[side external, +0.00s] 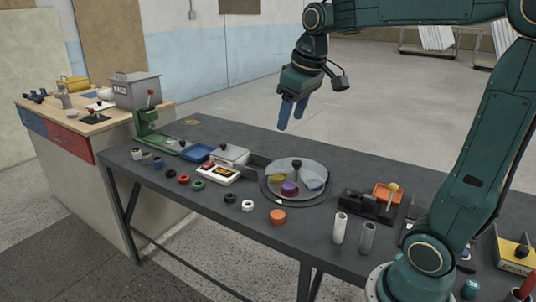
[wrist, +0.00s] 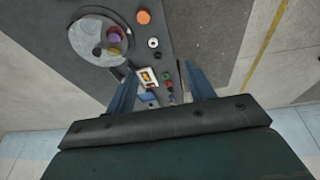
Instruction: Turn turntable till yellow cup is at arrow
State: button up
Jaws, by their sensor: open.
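The round grey turntable (side external: 279,166) lies on the dark bench, with a dark knob (side external: 296,165) standing up from it. A yellow cup (side external: 278,178) sits on its left part, a purple cup (side external: 289,189) on its front part, and a pale blue piece (side external: 314,182) on its right. In the wrist view the turntable (wrist: 83,40) is at the upper left, with the purple cup (wrist: 115,34) near its right edge. I cannot make out the arrow in either view. My gripper (side external: 290,124) is open and empty, high above and behind the turntable, its blue fingers apart.
An orange round piece (side external: 278,216) and a white nut (side external: 247,206) lie in front of the turntable. A black fixture with an orange tray (side external: 387,193) stands to the right, near two grey cylinders (side external: 340,228). A white box (side external: 229,154) and blue tray (side external: 197,152) are to the left.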

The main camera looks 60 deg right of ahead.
jog(key=w+d+f+g, duration=0.1)
jog(key=w+d, duration=0.5)
jog(key=d, duration=0.1)
jog(key=g+y, duration=0.1)
jog(key=g, duration=0.1)
send_over(297, 161)
notch_tip(297, 161, down, 14)
jog(key=r, duration=0.1)
jog(key=shift+s+f+m, duration=0.1)
jog(key=shift+f+m, duration=0.15)
jog(key=shift+m, duration=0.15)
jog(key=shift+f, duration=0.15)
notch_tip(297, 161, down, 14)
jog(key=shift+r, duration=0.25)
grip_shut()
